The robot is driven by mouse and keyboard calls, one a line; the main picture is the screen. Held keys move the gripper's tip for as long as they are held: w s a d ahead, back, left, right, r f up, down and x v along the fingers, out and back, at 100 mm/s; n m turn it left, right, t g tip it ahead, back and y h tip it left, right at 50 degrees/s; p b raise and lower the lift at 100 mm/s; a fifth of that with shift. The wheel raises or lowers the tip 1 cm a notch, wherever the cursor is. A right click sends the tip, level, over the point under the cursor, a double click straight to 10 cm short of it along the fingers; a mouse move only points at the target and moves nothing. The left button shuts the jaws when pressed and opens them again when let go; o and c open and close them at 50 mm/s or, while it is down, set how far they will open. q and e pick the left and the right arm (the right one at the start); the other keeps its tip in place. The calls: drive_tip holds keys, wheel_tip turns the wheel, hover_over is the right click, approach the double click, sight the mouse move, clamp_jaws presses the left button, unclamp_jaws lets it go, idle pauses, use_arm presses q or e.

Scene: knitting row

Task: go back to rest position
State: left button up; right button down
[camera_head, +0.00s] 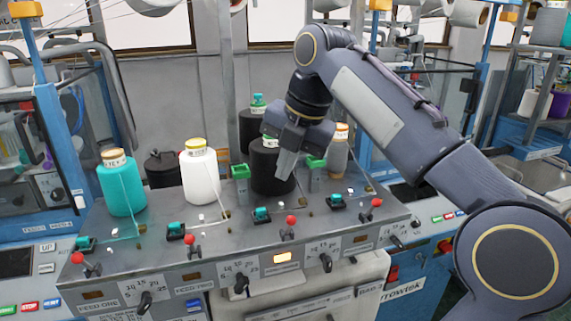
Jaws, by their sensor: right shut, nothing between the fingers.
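My right arm comes in from the right of the head view, and its gripper (285,165) hangs over the middle of the machine deck. The fingers are shut and empty. They overlap the front of a black yarn cone (265,180) in this view; I cannot tell whether they touch it. My left gripper is not in view.
A teal cone (118,190) and a white cone (199,178) stand on the grey deck (165,250) at left. Red-knobbed levers (291,221) line the deck's front. Blue-framed knitting machines flank it.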

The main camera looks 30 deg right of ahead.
drive_tip(key=s+a+f+m+t+y+b, duration=0.1)
drive_tip(key=s+a+f+m, duration=0.2)
drive_tip(key=s+f+m, duration=0.6)
drive_tip(key=s+a+f+m+t+y+b, duration=0.1)
drive_tip(key=s+a+f+m, duration=0.2)
drive_tip(key=s+f+m, duration=0.7)
wheel_tip(320, 180, down, 8)
drive_tip(key=m, duration=0.9)
drive_tip(key=shift+s+a+f, duration=0.15)
drive_tip(key=shift+a, duration=0.15)
